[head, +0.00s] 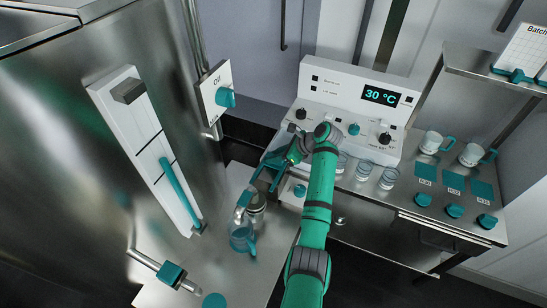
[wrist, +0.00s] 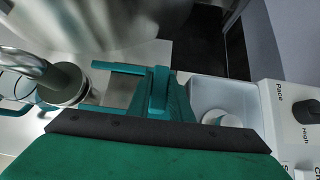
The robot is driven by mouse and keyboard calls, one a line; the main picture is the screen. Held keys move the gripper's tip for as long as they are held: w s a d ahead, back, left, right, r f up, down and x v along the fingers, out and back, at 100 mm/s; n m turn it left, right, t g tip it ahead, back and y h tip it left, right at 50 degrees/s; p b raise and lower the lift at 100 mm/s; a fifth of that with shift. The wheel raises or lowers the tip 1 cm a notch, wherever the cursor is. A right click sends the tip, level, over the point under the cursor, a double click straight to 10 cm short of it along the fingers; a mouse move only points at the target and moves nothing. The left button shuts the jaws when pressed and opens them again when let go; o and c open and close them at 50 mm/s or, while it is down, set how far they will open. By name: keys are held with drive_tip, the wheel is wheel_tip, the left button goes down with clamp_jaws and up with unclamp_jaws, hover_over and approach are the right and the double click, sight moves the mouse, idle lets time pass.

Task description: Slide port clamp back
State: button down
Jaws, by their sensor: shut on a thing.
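My gripper (head: 272,176) is beside the white console, low over the steel worktop. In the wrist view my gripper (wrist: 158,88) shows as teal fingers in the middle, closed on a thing. A thin teal bar (wrist: 116,67) reaches left from the fingertips, and it looks like part of the port clamp. The gripped part itself is mostly hidden by the fingers. A steel spout (wrist: 28,66) and a round grey-topped fitting (wrist: 66,84) are to the left of the fingers, apart from them.
A clear jug with a teal handle (head: 242,238) stands below the spout. The white console (head: 345,105) reads 30 °C. Clear cups (head: 364,171) stand in front of it. The large steel vat (head: 70,180) fills the left. A teal block (head: 170,272) sits on a pipe at lower left.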

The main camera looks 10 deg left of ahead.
drive_tip(key=shift+w+r, duration=0.1)
drive_tip(key=shift+w, duration=0.15)
drive_tip(key=c, duration=1.6)
unclamp_jaws()
drive_tip(key=v, duration=1.1)
drive_tip(key=shift+s+f, duration=0.1)
drive_tip(key=shift+f, duration=0.1)
